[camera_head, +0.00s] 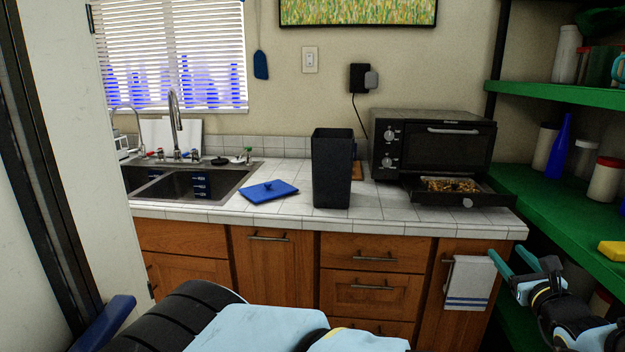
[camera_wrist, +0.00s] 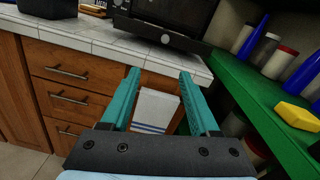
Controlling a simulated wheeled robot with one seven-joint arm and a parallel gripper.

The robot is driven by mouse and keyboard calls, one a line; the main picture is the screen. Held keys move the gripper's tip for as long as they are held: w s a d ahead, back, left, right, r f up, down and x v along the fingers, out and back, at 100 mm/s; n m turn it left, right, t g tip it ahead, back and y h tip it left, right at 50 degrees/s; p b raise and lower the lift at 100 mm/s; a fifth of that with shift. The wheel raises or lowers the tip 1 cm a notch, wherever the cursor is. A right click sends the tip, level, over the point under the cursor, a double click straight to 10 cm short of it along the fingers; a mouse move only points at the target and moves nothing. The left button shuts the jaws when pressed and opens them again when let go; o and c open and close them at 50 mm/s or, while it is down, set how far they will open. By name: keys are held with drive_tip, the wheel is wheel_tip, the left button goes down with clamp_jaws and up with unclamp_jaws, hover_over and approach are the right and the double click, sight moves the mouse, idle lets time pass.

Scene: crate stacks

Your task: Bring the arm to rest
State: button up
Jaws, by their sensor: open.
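My gripper (camera_head: 514,265) is at the lower right in the head view, in front of the cabinets and beside the green shelf. Its two teal fingers are apart with nothing between them. In the wrist view my gripper (camera_wrist: 160,92) also shows open and empty, pointing toward the counter corner. A white towel with blue stripes (camera_wrist: 154,110) hangs on the cabinet beyond the fingers, and no contact shows. My arm reaches across the bottom of the head view.
The tiled counter (camera_head: 400,208) holds a dark bin (camera_head: 331,170), a blue lid (camera_head: 269,191) and a toaster oven (camera_head: 465,150) with its tray pulled out. The green shelf (camera_head: 560,218) with bottles, jars and a yellow block (camera_head: 612,250) stands close on the right.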

drive_tip(key=w+a+f+n+g+y, duration=0.25)
drive_tip(key=a+n, duration=0.25)
drive_tip(key=a, duration=0.5)
drive_tip(key=w+a+f+n+g+y, duration=0.1)
drive_tip(key=w+a+n+g+y, duration=0.3)
drive_tip(key=a, duration=0.6)
drive_tip(key=w+a+f+n+g+y, duration=0.2)
drive_tip(key=a+n+g+y, duration=0.15)
drive_tip(key=a+n, duration=0.45)
drive_tip(key=s+a+r+n+g+h, duration=0.2)
drive_tip(key=s+a+r+n, duration=0.1)
drive_tip(key=a, duration=0.4)
drive_tip(key=s+a+r+n+g+h, duration=0.2)
drive_tip(key=s+a+r+n+h, duration=0.1)
drive_tip(key=s+a+n, duration=0.2)
drive_tip(key=s+a+r+n+g+h, duration=0.2)
drive_tip(key=s+a+n+h, duration=0.1)
drive_tip(key=a+n, duration=0.5)
drive_tip(key=shift+s+a+r+n, duration=0.3)
drive_tip(key=shift+s+a+r, duration=0.1)
drive_tip(key=shift+a, duration=0.05)
drive_tip(key=shift+w, duration=0.1)
